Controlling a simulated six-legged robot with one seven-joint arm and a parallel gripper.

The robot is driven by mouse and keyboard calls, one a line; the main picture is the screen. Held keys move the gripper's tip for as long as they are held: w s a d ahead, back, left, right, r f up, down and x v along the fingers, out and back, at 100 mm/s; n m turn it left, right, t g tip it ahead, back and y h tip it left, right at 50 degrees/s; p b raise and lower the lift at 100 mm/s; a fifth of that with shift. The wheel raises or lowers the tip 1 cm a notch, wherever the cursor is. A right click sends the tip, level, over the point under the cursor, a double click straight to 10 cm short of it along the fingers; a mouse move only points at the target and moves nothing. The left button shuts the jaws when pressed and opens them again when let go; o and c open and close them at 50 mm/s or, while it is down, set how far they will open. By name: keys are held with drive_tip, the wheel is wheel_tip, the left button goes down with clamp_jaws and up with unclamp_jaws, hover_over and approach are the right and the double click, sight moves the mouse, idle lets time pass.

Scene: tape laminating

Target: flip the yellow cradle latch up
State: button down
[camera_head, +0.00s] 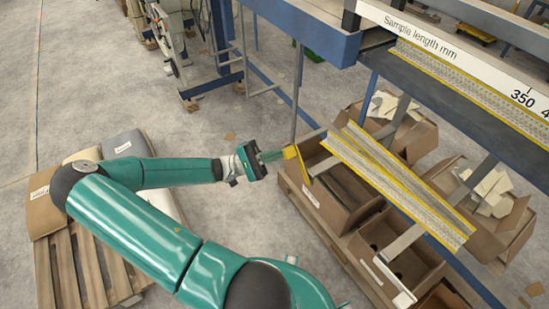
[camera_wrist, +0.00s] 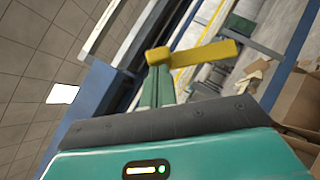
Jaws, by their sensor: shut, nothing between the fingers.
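The yellow cradle latch (camera_head: 297,163) is a small bent yellow piece at the left end of the cradle holding the metal strips (camera_head: 400,185). In the wrist view the yellow latch (camera_wrist: 192,54) shows as a short bar with a thicker left end. My gripper (camera_head: 283,154) reaches it from the left in the head view, its green fingers shut with their tips at the latch. In the wrist view the fingers (camera_wrist: 157,84) end right at the latch's thick left end. They seem to touch it, but a small gap cannot be ruled out.
Cardboard boxes (camera_head: 318,200) stand under the cradle, some with scraps. A bench with a "Sample length mm" scale (camera_head: 440,45) lies at the upper right. A pallet with sacks (camera_head: 75,260) is at the left. The floor (camera_head: 240,225) below my forearm is clear.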

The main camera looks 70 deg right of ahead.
drive_tip(key=s+a+r+m+t+y, duration=0.1)
drive_tip(key=m, duration=0.1)
drive_tip(key=s+a+r+m+t+y, duration=0.1)
drive_tip(key=r+m, duration=0.1)
drive_tip(key=s+r+m+t+y, duration=0.1)
drive_tip(key=m+t, duration=0.1)
drive_tip(key=shift+a+r+m, duration=0.15)
drive_tip(key=shift+a+m, duration=0.25)
drive_tip(key=shift+s+a+r+m+t, duration=0.3)
drive_tip(key=shift+s+a+m+t, duration=0.15)
drive_tip(key=shift+s+m+t, duration=0.2)
drive_tip(key=shift+w+d, duration=0.25)
drive_tip(key=shift+w, duration=0.05)
approach(287, 154)
drive_tip(key=shift+w+d+r, duration=0.15)
drive_tip(key=shift+w+r, duration=0.3)
drive_tip(key=shift+w, duration=0.15)
drive_tip(key=shift+w+d+r, duration=0.2)
drive_tip(key=shift+w+r, duration=0.25)
drive_tip(key=shift+w, duration=0.1)
